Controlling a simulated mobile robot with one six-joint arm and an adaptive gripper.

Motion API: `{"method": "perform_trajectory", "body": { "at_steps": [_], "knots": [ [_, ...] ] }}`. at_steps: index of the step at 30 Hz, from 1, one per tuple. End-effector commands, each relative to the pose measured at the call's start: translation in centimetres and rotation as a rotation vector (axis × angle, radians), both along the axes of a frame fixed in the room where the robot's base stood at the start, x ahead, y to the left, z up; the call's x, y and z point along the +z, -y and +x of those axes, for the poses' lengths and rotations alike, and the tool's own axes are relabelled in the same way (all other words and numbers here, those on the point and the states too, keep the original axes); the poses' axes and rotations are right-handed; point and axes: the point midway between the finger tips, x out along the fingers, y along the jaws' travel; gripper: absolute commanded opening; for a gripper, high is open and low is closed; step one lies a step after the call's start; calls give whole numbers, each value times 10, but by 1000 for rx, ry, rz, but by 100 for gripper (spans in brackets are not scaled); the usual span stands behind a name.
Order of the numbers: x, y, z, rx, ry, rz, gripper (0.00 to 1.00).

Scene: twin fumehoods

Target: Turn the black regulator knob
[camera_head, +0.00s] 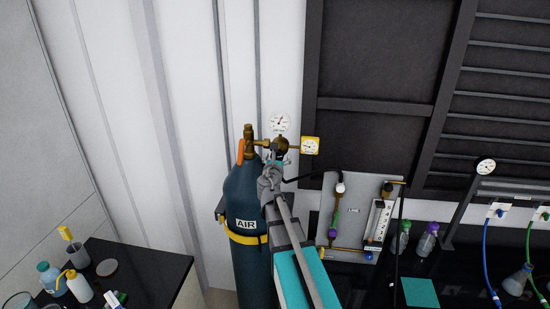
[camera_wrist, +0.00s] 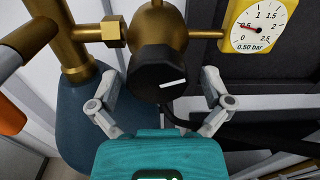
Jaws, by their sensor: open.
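The black regulator knob (camera_wrist: 160,74) faces the wrist camera below the round brass regulator body (camera_wrist: 158,28). A white line on it points right, tilted slightly upward. My gripper (camera_wrist: 160,82) is open, with one finger on each side of the knob. Gaps show between both fingers and the knob in this view; depth is hard to judge. In the head view my gripper (camera_head: 271,172) is at the regulator (camera_head: 282,145) on top of the blue AIR cylinder (camera_head: 246,195), and the knob is hidden behind my arm there.
A yellow-framed gauge (camera_wrist: 260,24) sits right of the knob, its needle near the low end. A white round gauge (camera_head: 280,122) stands above the regulator. A black hose (camera_head: 318,176) runs right to a flowmeter panel (camera_head: 350,215). The cylinder's brass valve (camera_head: 248,140) is close left.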

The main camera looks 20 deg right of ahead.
Motion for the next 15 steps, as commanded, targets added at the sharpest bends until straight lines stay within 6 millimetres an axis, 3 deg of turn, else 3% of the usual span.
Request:
{"method": "perform_trajectory", "body": {
  "at_steps": [2,15],
  "knots": [
    [0,-2,1,3,0,0,99],
    [0,-4,1,6,0,0,20]
  ]
}}
